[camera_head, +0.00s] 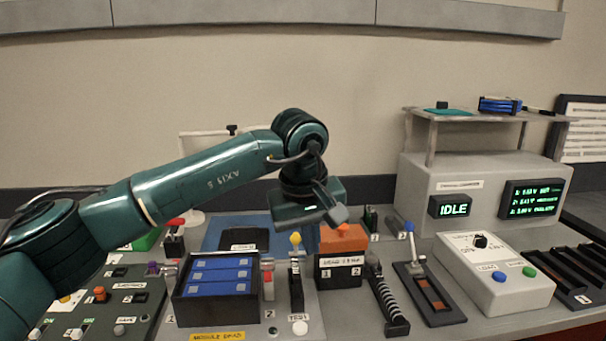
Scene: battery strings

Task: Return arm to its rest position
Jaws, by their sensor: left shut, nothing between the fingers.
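My left arm comes in from the left as a dark green arm. It reaches across the bench to the middle of the view. My left gripper (322,212) is shut and empty. It appears in front of the back part of the bench, above and behind the orange-topped black box (342,240) and the yellow-topped lever (295,240). I cannot tell how far it is from them. My right gripper does not show.
A black tray (178,308) with blue battery modules (221,275) stands front left of the gripper. A white control box (495,282) and a grey machine reading IDLE (410,190) stand to the right. Lever switches (412,255) stand between. Space above the bench is open.

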